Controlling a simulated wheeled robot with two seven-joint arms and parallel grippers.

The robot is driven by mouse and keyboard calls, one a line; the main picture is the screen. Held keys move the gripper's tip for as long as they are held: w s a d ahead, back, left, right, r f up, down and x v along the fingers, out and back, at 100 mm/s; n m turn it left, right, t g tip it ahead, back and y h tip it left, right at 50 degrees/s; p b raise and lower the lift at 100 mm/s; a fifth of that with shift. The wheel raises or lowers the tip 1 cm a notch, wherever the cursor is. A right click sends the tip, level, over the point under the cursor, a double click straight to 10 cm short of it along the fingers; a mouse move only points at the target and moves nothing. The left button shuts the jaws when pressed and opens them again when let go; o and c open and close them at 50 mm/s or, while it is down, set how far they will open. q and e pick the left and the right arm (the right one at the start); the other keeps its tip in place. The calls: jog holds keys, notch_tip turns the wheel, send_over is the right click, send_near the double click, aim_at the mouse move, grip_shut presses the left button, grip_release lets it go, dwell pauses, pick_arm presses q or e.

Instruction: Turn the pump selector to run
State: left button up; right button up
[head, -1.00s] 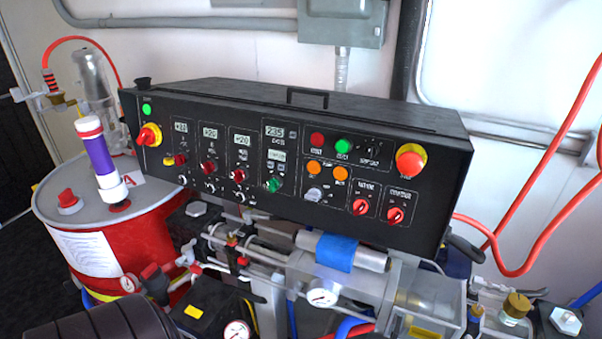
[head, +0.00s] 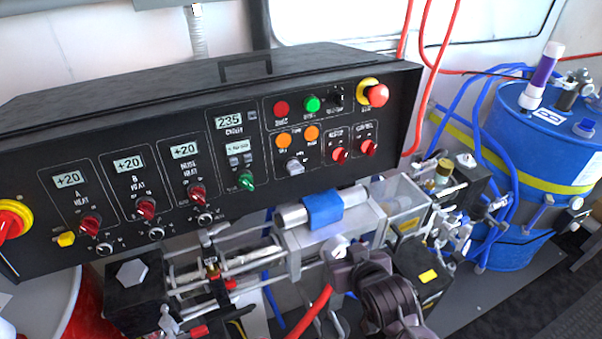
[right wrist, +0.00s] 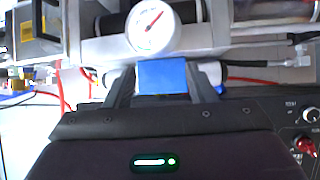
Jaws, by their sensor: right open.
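The black control panel (head: 210,150) fills the upper left of the head view. A grey selector knob (head: 293,166) sits below two orange lights, and two red selector knobs (head: 340,155) are to its right. The small labels are too blurred to tell which is the pump selector. My right gripper (head: 358,262) is low in the head view, below and apart from these knobs. In the right wrist view its two fingers (right wrist: 163,82) are spread, with a blue wrap (right wrist: 162,77) visible between them; contact cannot be told. My left gripper is not in view.
A metal cylinder with the blue wrap (head: 322,207) lies below the panel, among rods and hoses. A red emergency button (head: 378,94) is at the panel's right end. A blue drum (head: 545,140) stands at the right. A gauge (right wrist: 153,27) shows in the wrist view.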

aim_at(298, 172)
jog(key=w+a+r+n+t+y, duration=0.1)
jog(key=w+a+r+t+y, duration=0.15)
jog(key=r, duration=0.45)
jog(key=w+a+r+n+t+y, duration=0.1)
jog(key=a+r+t, duration=0.25)
jog(key=r, duration=0.35)
jog(key=shift+y, duration=0.25)
jog(key=p+x, duration=0.1)
jog(key=x, duration=0.3)
jog(key=p+x, duration=0.1)
jog(key=x, duration=0.1)
jog(key=shift+w+a+p, duration=0.15)
jog(key=shift+a+p, duration=0.2)
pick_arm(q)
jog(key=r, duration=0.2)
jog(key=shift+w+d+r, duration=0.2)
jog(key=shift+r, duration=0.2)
pick_arm(e)
jog(key=shift+w+a+f, duration=0.15)
jog(key=shift+w+a, duration=0.05)
jog(key=shift+w, duration=0.2)
jog(key=c, duration=1)
